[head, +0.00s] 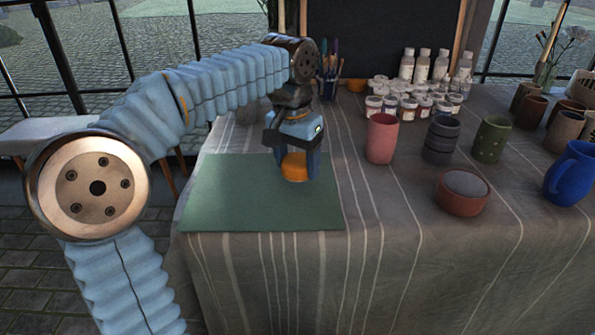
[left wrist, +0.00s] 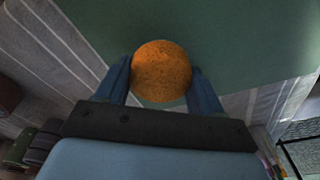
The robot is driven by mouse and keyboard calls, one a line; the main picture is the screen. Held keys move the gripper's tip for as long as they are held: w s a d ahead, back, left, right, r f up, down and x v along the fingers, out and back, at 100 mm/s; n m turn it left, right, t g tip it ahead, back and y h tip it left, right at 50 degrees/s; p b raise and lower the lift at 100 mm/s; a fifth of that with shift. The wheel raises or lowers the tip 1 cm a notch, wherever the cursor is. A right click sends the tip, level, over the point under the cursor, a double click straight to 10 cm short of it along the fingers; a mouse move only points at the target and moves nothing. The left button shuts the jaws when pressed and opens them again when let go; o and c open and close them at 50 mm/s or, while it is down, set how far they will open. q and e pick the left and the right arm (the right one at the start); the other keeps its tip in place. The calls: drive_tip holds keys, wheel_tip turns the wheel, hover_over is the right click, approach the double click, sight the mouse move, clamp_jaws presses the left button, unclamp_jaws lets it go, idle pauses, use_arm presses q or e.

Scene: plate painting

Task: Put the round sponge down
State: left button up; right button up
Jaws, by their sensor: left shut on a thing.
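The round sponge (head: 294,168) is orange and sits between the fingers of my left gripper (head: 298,165), over the right part of the green mat (head: 230,205). The left wrist view shows the sponge (left wrist: 161,72) with one blue finger of the left gripper (left wrist: 161,88) on each side of it. The gripper is shut on the sponge and points down. The sponge is low over the mat; I cannot tell whether it touches it. My right gripper is not in view.
A pink cup (head: 381,138), a stacked dark cup (head: 441,140) and a green cup (head: 491,139) stand right of the mat. A reddish bowl (head: 462,193) is nearer. Paint jars and bottles (head: 408,66) stand behind. The mat's left part is clear.

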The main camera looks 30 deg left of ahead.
sight(293, 164)
use_arm(q)
drive_tip(key=shift+s+d+f, duration=0.1)
drive_tip(key=shift+f, duration=1.05)
drive_tip(key=shift+f, duration=0.1)
drive_tip(key=o, duration=0.9)
drive_tip(key=shift+r, duration=0.3)
drive_tip(key=r, duration=0.4)
drive_tip(key=s+r+p, duration=0.1)
drive_tip(key=r, duration=0.2)
drive_tip(key=r+p, duration=0.1)
drive_tip(key=r, duration=0.3)
drive_tip(key=shift+s+r, duration=0.2)
drive_tip(key=shift+r, duration=0.15)
